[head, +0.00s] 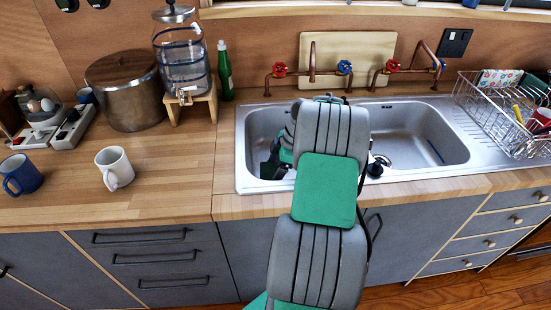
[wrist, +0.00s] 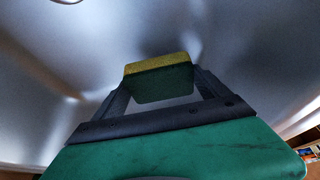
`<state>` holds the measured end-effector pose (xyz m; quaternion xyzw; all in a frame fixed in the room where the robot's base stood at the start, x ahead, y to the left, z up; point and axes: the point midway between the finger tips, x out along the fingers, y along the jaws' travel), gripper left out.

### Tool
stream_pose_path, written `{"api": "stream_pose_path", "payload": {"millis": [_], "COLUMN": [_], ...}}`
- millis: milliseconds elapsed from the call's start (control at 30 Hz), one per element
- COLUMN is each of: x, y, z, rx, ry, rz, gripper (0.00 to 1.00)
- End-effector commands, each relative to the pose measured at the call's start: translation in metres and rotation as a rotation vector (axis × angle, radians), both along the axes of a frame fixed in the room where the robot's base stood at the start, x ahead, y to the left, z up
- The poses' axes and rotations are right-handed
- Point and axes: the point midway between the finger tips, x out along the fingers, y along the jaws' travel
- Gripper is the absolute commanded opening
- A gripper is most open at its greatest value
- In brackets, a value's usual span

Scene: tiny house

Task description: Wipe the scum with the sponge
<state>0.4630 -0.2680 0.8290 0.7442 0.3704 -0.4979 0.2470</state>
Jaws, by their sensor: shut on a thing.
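My gripper (wrist: 160,84) is shut on a sponge (wrist: 158,78) with a yellow layer and a dark green layer. The sponge sits between the two dark fingers, close to the grey metal of the sink basin; I cannot tell whether it touches it. In the head view my gripper (head: 271,168) is down inside the left part of the sink (head: 405,128), and the sponge cannot be made out there. My arm hides the middle of the sink. No scum can be made out clearly in either view.
Copper taps with a red handle (head: 280,69) and a blue handle (head: 344,67) stand behind the sink. A wire dish rack (head: 500,115) is at right. A green bottle (head: 224,72), water dispenser (head: 181,60), pot (head: 124,90) and white mug (head: 115,168) stand on the left counter.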

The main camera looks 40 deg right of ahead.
Motion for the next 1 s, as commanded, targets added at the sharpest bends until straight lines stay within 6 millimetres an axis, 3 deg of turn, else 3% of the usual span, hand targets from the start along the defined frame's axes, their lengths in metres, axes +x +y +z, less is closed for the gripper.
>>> {"api": "stream_pose_path", "payload": {"millis": [400, 1000], "x": [0.002, 0.003], "y": [0.004, 0.004], "z": [0.037, 0.039], "rx": [0.000, 0.000], "ry": [-0.001, -0.001], "rz": [0.009, 0.009], "gripper": [0.53, 0.53]}}
